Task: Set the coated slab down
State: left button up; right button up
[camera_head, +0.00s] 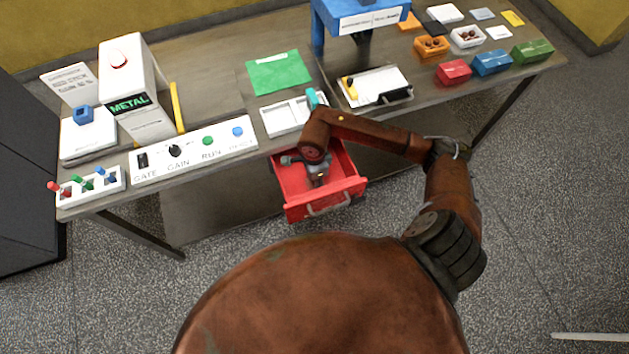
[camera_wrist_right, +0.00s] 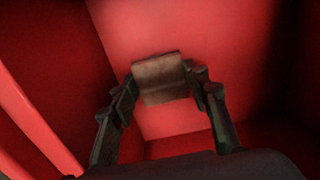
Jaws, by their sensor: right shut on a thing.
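My right gripper (camera_head: 318,178) is down inside an open red drawer (camera_head: 345,188) under the front edge of the table. In the right wrist view my right gripper (camera_wrist_right: 162,84) is shut on a small brown slab (camera_wrist_right: 160,72), with a finger at each side of it. The slab is in front of the drawer's red inner surface (camera_wrist_right: 190,25). I cannot tell whether it touches that surface. In the head view the slab is hidden by my gripper and arm. My left gripper is not in view.
The table (camera_head: 215,97) holds a white compartment tray (camera_head: 285,116) just above the drawer and a green sheet (camera_head: 279,72). A control panel (camera_head: 193,150) is at the left. A blue press-like frame (camera_head: 330,22) is at the back, and several small coloured boxes are at the right.

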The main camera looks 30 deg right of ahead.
jog(key=shift+f, duration=0.25)
jog(key=o, duration=0.9)
jog(key=shift+w+r, duration=0.1)
jog(key=shift+r, duration=0.4)
notch_tip(320, 180, up, 11)
jog(key=shift+r+p, duration=0.15)
jog(key=shift+p, duration=0.45)
